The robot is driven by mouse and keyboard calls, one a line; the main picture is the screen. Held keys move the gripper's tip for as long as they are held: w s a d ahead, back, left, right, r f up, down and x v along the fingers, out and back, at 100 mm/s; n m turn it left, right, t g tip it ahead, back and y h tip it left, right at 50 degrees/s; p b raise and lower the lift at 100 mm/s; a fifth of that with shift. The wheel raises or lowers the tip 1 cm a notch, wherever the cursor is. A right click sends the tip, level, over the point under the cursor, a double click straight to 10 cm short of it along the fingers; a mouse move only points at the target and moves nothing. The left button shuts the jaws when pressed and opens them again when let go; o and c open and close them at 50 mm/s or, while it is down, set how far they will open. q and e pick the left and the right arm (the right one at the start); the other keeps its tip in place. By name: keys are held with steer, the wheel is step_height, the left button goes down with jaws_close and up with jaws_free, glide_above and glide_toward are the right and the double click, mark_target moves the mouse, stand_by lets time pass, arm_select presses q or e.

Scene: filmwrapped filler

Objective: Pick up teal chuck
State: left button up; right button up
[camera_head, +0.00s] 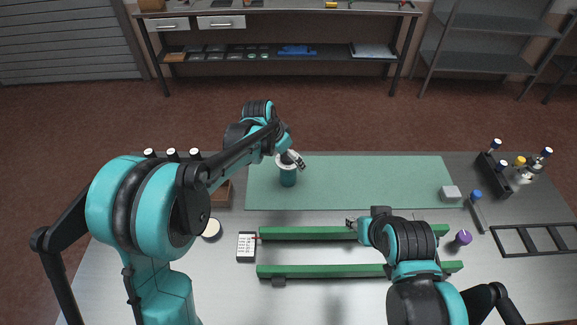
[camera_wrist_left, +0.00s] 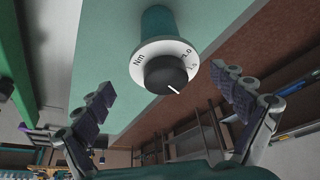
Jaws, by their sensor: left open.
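The teal chuck (camera_head: 288,178) is a teal cylinder standing upright on the green mat (camera_head: 370,180). In the left wrist view the chuck (camera_wrist_left: 157,22) shows a white ring with dark markings and a black knob facing the camera. My left gripper (camera_head: 293,160) is at the chuck's top end in the head view. In the left wrist view my left gripper (camera_wrist_left: 164,84) is open, with one padded finger on each side of the chuck and gaps between. My right gripper (camera_head: 352,223) is over the far green rail, small and partly hidden by its own arm.
Two green rails (camera_head: 320,271) lie in front of the mat. A white-faced box (camera_head: 246,246) and a round white-topped item (camera_head: 212,229) are at left. A grey block (camera_head: 450,193), purple-capped item (camera_head: 463,238), blue-capped tube (camera_head: 478,210) and black rack (camera_head: 494,175) are at right. The mat's middle is clear.

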arm_select(q)
steer(key=x, duration=0.2)
steer(key=b+x, duration=0.1)
steer(key=x, duration=0.3)
steer(key=shift+w+a+f+b, duration=0.15)
steer(key=shift+w+a+b, duration=0.05)
steer(key=shift+a+b, duration=0.15)
steer(key=c, duration=2)
steer(key=shift+c, duration=0.3)
